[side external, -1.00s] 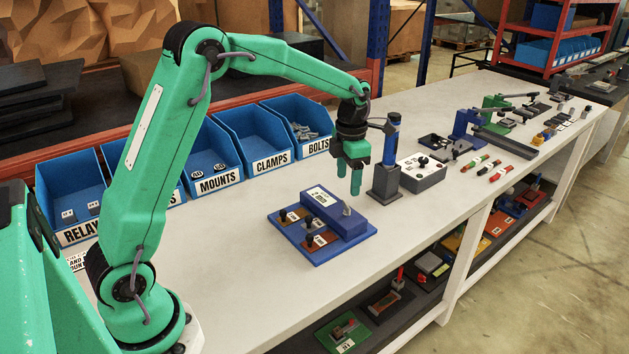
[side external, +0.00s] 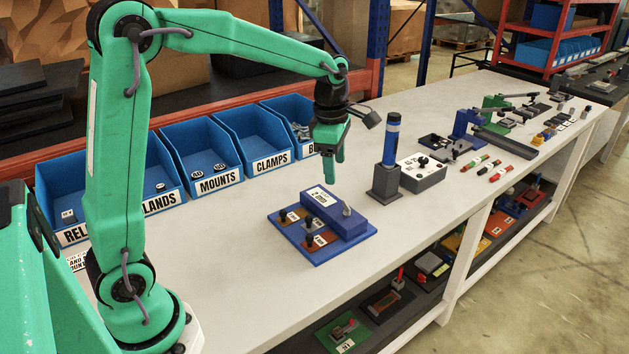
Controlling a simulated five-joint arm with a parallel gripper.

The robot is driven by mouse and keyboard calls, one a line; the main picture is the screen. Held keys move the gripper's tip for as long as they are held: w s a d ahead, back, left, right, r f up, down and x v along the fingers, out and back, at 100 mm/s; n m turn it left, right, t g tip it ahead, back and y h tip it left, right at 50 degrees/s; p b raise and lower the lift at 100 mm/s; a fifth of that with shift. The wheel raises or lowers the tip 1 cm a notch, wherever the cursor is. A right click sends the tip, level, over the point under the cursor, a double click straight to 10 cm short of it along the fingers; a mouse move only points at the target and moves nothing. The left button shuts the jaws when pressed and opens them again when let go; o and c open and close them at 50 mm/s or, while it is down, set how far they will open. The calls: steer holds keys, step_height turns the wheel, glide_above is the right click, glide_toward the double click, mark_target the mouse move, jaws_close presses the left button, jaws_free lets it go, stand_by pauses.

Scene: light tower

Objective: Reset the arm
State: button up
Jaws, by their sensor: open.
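My green gripper (side external: 333,172) hangs in the air, fingers pointing down, above the back part of a blue fixture on the bench. It is open and I see nothing between its fingers. The blue fixture (side external: 340,222) has a raised block with a white label and a small grey lever, and dark knobs on coloured plates at its left. The light tower (side external: 391,140), a blue column on a dark grey base, stands upright to the right of my gripper, apart from it.
Blue bins stand along the bench's back edge, among them the mounts bin (side external: 203,155) and the clamps bin (side external: 255,140). A grey control box (side external: 422,172) sits right of the tower. Several tools and small parts lie farther right. The front left bench top (side external: 235,270) is clear.

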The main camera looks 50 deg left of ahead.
steer(key=s+d+r+m+t, duration=0.1)
steer(key=s+r+m+t, duration=0.1)
steer(key=s+m, duration=0.9)
steer(key=s+d+r+m+t, duration=0.2)
steer(key=s+m, duration=0.9)
steer(key=m, duration=0.3)
steer(key=shift+d, duration=0.15)
